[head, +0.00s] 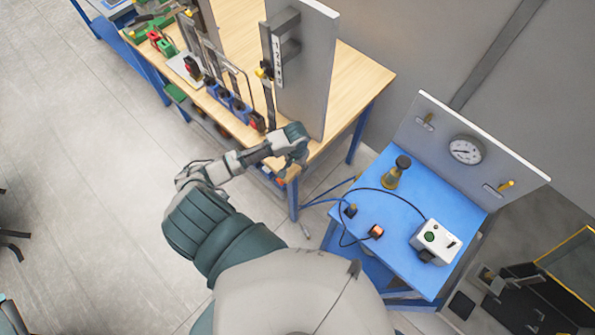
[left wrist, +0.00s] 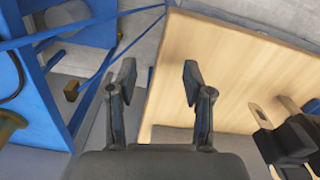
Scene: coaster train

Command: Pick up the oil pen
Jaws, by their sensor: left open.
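I cannot make out the oil pen for certain in either view. My left gripper (left wrist: 158,80) is open and empty in the left wrist view, its two fingers spread apart over the edge of the wooden bench (left wrist: 225,80). In the head view my left arm reaches to the front corner of the same bench (head: 345,95), and the gripper end is small and partly hidden there. Black items (left wrist: 285,145) with a pale tab lie on the bench to the right of the gripper. My right gripper is in neither view.
A blue table (head: 385,235) at the right bears a grey box (head: 436,241) with a cable, a brass-coloured tool (head: 396,172) and a gauge (head: 466,150) on an upright panel. A grey upright panel (head: 308,70) and a tool rack (head: 232,104) stand on the bench.

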